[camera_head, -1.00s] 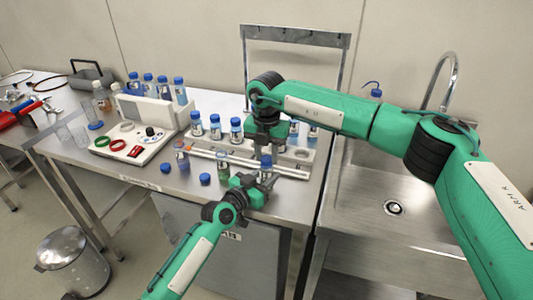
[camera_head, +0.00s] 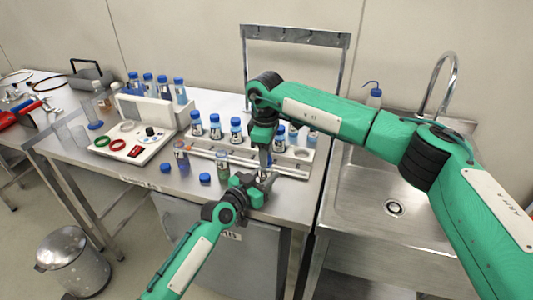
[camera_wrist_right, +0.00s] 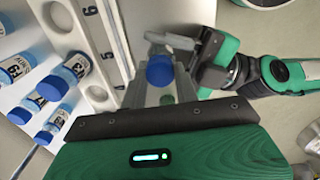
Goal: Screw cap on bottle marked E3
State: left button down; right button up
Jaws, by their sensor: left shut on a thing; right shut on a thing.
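My left gripper (camera_head: 264,182) is shut near the front edge of the steel table, on a bottle that is mostly hidden by the grippers. My right gripper (camera_head: 265,165) is directly above it, pointing down, with its fingers shut around a blue cap. The blue cap (camera_wrist_right: 160,70) shows between the right fingers in the right wrist view, with my left gripper (camera_wrist_right: 187,50) just beyond it. I cannot read the held bottle's mark, nor tell how far the cap is seated.
A white rack (camera_head: 302,155) with several blue-capped bottles stands behind the grippers. Loose blue caps (camera_head: 205,178) and an open bottle (camera_head: 222,168) are to the left. A white device (camera_head: 128,143) stands further left; a sink (camera_head: 390,225) is at the right.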

jog(key=shift+s+a+m, duration=0.2)
jog(key=shift+a+m, duration=0.1)
jog(key=shift+a, duration=0.25)
jog(key=shift+m, duration=0.6)
jog(key=shift+w+d+m, duration=0.1)
jog(key=shift+d+m, duration=0.4)
jog(key=shift+m, duration=0.2)
jog(key=o, duration=0.9)
jog(key=shift+d, duration=0.1)
jog(key=shift+r, duration=2.2)
